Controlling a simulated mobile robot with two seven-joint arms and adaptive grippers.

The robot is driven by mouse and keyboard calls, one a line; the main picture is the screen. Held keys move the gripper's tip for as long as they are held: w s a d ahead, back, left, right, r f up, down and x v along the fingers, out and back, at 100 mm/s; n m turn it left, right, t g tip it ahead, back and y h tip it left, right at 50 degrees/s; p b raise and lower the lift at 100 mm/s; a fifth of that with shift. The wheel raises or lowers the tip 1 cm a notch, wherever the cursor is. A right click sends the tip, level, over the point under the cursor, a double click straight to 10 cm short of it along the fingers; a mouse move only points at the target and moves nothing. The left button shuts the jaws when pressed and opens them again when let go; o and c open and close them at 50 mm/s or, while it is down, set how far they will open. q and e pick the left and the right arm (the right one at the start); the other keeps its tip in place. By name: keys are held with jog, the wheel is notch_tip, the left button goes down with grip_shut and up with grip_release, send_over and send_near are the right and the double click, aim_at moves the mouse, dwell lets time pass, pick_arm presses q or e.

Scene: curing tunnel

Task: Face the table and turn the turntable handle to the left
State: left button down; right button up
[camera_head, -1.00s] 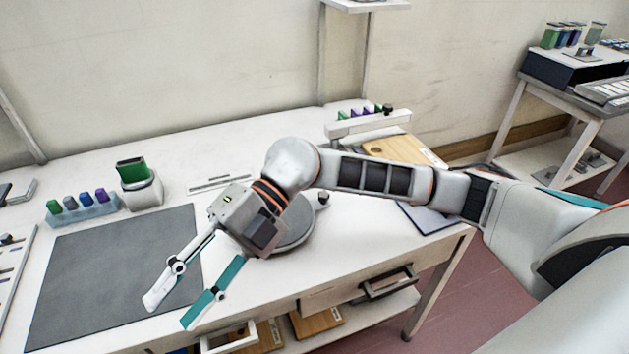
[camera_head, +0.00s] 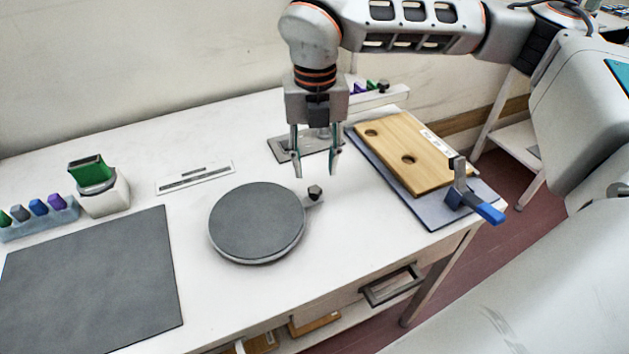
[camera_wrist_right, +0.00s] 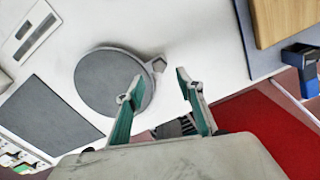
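The turntable (camera_head: 257,221) is a round grey disc on the white table (camera_head: 340,235). Its handle (camera_head: 315,192) is a short arm with a dark knob, sticking out at the disc's right side. My right gripper (camera_head: 316,174) points down above the table, just behind the knob in the head view, with its fingers apart and nothing between them. In the right wrist view the turntable (camera_wrist_right: 107,82) lies beyond the open fingers (camera_wrist_right: 160,98), and the knob (camera_wrist_right: 159,64) shows between and beyond the fingertips. The gripper looks clear of the knob. My left gripper is not in view.
A wooden board with holes (camera_head: 405,150) and a blue-handled clamp (camera_head: 474,203) are at the right. A dark mat (camera_head: 90,285) lies at the left, with a green-topped holder (camera_head: 103,190) and a rack of colored pieces (camera_head: 40,219) behind it.

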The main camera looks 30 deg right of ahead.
aim_at(315, 190)
notch_tip(315, 190, down, 6)
jog(key=shift+f, duration=0.1)
dwell(0.4)
grip_shut()
